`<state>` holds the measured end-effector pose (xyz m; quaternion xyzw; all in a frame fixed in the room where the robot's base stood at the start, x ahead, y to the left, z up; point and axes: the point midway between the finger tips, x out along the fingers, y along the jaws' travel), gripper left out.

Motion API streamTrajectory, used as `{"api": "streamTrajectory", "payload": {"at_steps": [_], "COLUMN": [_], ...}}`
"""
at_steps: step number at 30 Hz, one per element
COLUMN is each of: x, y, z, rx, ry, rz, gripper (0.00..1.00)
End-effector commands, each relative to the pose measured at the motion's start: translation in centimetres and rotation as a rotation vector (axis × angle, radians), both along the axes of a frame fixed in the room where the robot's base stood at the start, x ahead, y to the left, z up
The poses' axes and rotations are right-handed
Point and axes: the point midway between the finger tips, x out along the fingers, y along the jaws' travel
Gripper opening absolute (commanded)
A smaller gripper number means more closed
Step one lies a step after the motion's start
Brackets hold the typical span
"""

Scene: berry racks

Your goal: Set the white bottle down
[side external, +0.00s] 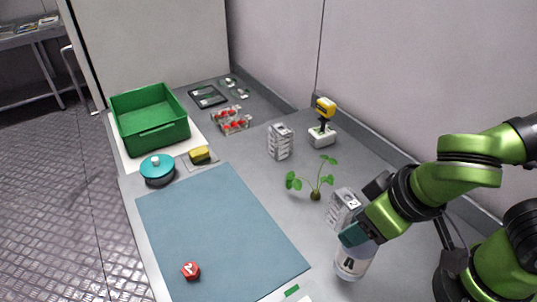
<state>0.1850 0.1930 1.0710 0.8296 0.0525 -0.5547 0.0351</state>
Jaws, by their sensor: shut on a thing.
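The white bottle (351,264) is at the lower right in the side external view, with a dark mark on its side. My gripper (355,238) is shut on its upper part from above. The bottle looks close to upright, a little tilted. I cannot tell whether its base touches the grey worktop (262,178) or hangs just above it. The bottle's top is hidden by the gripper.
A grey-white rack (344,205) stands right behind the gripper, with a seedling (316,190) beside it. A blue mat (215,230) lies to the left, bearing a red piece (191,271). A green crate (150,120), teal-lidded pot (157,169) and second rack (280,142) stand farther back.

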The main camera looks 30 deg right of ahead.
Motion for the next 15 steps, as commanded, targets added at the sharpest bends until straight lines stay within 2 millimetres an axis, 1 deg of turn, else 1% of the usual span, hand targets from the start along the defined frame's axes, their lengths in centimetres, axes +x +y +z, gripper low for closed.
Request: {"api": "streamTrajectory", "payload": {"at_steps": [5, 15], "x": [2.6, 8.7], "y": [2.8, 9.2], "z": [-0.4, -1.2], "rx": [-0.001, 0.001], "ry": [0.003, 0.0], "rz": [0.007, 0.005], "gripper": [0.0, 0.0]}}
